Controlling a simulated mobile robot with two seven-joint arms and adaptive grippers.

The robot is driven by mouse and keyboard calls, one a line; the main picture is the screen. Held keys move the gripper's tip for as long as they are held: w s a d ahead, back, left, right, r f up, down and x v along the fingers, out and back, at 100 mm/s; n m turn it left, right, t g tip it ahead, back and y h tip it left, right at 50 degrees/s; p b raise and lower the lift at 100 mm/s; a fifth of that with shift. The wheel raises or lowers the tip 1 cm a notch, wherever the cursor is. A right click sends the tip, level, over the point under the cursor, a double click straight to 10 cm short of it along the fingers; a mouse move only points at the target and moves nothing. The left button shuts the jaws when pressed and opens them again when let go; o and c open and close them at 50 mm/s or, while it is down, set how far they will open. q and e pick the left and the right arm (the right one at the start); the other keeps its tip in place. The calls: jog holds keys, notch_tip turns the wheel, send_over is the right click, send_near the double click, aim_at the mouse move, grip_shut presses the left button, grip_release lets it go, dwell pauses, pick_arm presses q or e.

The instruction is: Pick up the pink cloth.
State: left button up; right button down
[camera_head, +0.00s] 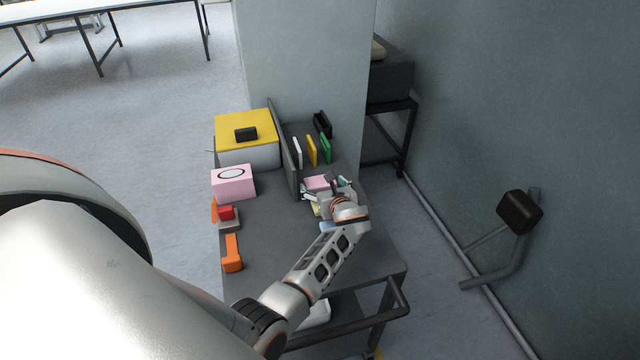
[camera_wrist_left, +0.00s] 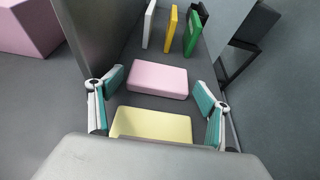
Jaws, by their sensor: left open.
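The pink cloth (camera_wrist_left: 158,79) is a folded block lying on the dark cart top, in the middle of the left wrist view. In the head view it shows as a small pink patch (camera_head: 316,183) just beyond my left gripper (camera_head: 328,190). In the wrist view my left gripper (camera_wrist_left: 158,98) is open, with one teal-padded finger on each side. The pink cloth lies between and slightly ahead of the fingertips, not gripped. A yellow folded cloth (camera_wrist_left: 151,124) lies nearer the palm, between the fingers. My right gripper is not in view.
A grey upright divider (camera_head: 286,150) stands left of the cloths. White, yellow and green upright pieces (camera_head: 311,150) stand behind them. A pink box (camera_head: 233,184), a yellow-topped box (camera_head: 246,132) and an orange tool (camera_head: 232,253) are left of the divider. The cart's front (camera_head: 300,258) has free room.

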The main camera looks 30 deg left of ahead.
aim_at(320, 183)
pick_arm(q)
jog(key=shift+x, duration=1.1)
jog(key=c, duration=0.6)
